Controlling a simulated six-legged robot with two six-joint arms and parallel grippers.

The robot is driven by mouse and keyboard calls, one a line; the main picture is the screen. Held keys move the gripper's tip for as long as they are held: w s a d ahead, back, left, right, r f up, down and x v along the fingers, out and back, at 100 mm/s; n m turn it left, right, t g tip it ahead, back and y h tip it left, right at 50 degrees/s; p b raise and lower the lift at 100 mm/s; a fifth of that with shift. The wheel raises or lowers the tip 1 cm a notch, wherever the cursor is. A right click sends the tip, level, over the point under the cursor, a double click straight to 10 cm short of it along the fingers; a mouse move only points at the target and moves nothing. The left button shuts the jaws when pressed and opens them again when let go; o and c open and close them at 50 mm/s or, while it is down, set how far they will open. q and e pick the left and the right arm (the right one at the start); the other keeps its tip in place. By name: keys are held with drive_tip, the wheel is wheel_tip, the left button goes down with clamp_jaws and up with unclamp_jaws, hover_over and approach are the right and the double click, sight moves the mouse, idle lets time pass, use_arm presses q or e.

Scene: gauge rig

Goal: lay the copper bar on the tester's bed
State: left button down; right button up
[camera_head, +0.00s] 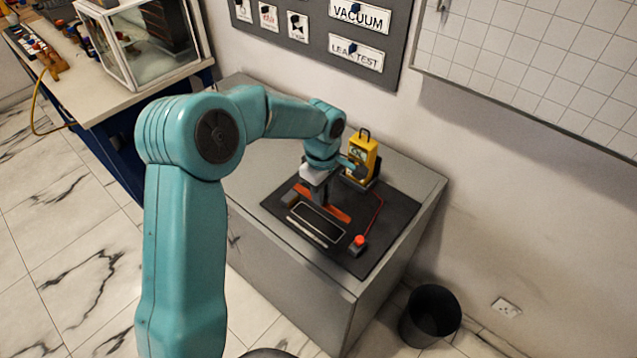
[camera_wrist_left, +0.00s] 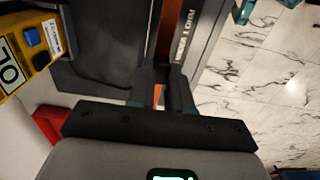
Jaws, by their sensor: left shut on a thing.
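My left gripper (camera_head: 319,198) is over the dark mat on the cabinet, pointing down. It is shut on an orange-brown strip, which looks like the copper bar (camera_head: 338,214). In the left wrist view the bar (camera_wrist_left: 165,35) runs away between the two fingers (camera_wrist_left: 162,98). The tester (camera_head: 318,224), a black slab with a pale outline, lies just in front of the bar in the head view. White lettering on a dark strip (camera_wrist_left: 184,38) shows right beside the bar. I cannot tell whether the bar touches the bed. My right gripper is not in view.
A yellow meter (camera_head: 362,155) stands behind the gripper. A red-topped block (camera_head: 358,242) with a red lead sits right of the tester. The dark mat (camera_head: 385,225) has free room at right. A black bin (camera_head: 430,315) stands on the floor. A workbench (camera_head: 90,88) is at upper left.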

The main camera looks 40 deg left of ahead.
use_arm(q)
drive_tip(key=shift+d, duration=0.15)
drive_tip(key=shift+a+f+b, duration=0.25)
drive_tip(key=shift+f+b, duration=0.2)
drive_tip(key=shift+f, duration=0.35)
drive_tip(key=shift+f+b, duration=0.45)
drive_tip(key=shift+f, duration=0.3)
drive_tip(key=shift+f+b, duration=0.35)
drive_tip(key=shift+f, duration=0.35)
drive_tip(key=shift+d, duration=0.1)
drive_tip(key=shift+f+b, duration=0.1)
drive_tip(key=shift+b, duration=0.25)
drive_tip(key=shift+f+b, duration=1.9)
drive_tip(key=shift+f, duration=0.15)
